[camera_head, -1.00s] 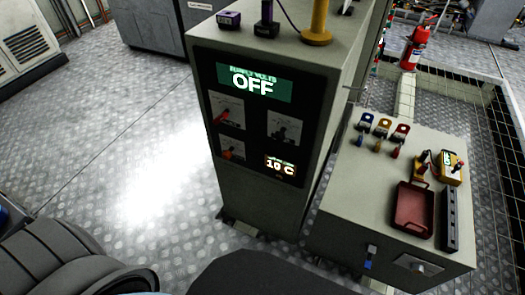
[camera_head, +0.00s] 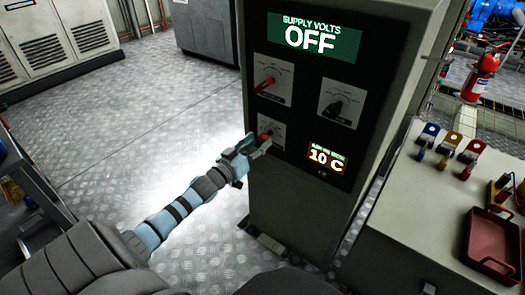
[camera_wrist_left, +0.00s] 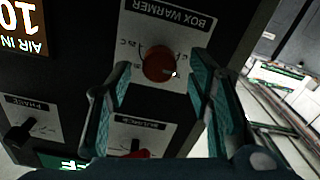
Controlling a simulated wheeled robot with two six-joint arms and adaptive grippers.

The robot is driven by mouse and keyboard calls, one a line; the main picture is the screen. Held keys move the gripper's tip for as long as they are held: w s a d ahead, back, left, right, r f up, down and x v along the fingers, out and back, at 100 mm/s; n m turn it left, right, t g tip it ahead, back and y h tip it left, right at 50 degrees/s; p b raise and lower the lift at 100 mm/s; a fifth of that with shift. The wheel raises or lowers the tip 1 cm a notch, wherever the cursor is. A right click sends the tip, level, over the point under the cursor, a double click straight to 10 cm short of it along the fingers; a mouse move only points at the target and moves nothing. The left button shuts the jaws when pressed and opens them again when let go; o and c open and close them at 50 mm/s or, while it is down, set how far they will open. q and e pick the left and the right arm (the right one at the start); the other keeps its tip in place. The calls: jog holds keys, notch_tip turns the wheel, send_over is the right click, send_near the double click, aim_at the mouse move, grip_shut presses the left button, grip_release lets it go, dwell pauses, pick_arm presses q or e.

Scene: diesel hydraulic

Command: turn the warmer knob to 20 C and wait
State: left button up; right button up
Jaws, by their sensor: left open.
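The warmer knob (camera_head: 265,137) is a round orange-red knob on the lower left of the dark panel (camera_head: 290,200). In the left wrist view the knob (camera_wrist_left: 159,64) sits on a white plate (camera_wrist_left: 186,28) marked "BOX WARMER". My left gripper (camera_head: 255,147) is at the knob in the head view. In the left wrist view its open teal fingers (camera_wrist_left: 161,78) stand on either side of the knob, with gaps visible. The display (camera_head: 327,158) below the dials reads 10 C. My right gripper is not in view.
A red-handled switch (camera_head: 265,85) and a black one (camera_head: 337,107) are near the warmer knob. The upper screen (camera_head: 314,37) reads "SUPPLY VOLTS OFF". A bench with a red tray (camera_head: 492,243) and coloured lugs stands at right. Floor left of the cabinet is clear.

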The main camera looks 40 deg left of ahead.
aim_at(260, 140)
pick_arm(q)
jog(key=shift+w+a+r+p, duration=0.1)
jog(key=shift+w+a+p, duration=0.05)
jog(key=shift+w+p, duration=0.45)
jog(key=shift+w, duration=0.95)
grip_shut()
